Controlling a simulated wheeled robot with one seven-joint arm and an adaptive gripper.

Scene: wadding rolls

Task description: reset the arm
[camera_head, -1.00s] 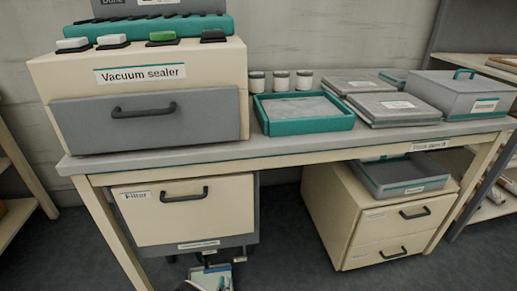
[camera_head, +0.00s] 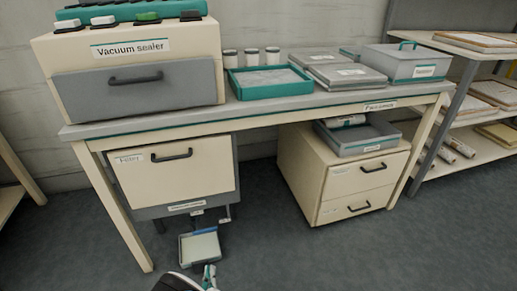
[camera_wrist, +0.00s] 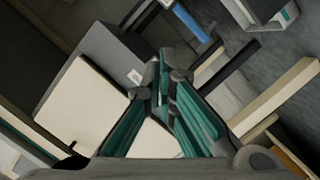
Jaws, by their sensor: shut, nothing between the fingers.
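My gripper (camera_head: 209,274) shows at the bottom of the head view, low in front of the workbench and just below a small tray on the floor. In the wrist view my gripper (camera_wrist: 160,88) has its teal-lined fingers together, with nothing between them. The fingers point toward the underside of the bench, with the cream front of the filter unit (camera_wrist: 95,85) behind them. The filter unit (camera_head: 200,176) also shows in the head view, under the left of the bench. Part of my arm is cut off by the lower picture edge.
The workbench (camera_head: 270,107) carries the vacuum sealer (camera_head: 190,75), a teal tray (camera_head: 235,95), jars and grey boxes. A cream drawer cabinet (camera_head: 335,190) stands under its right side. The small tray (camera_head: 200,247) lies below the filter unit. A shelf (camera_head: 480,120) stands right. Floor (camera_head: 350,250) is clear in front.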

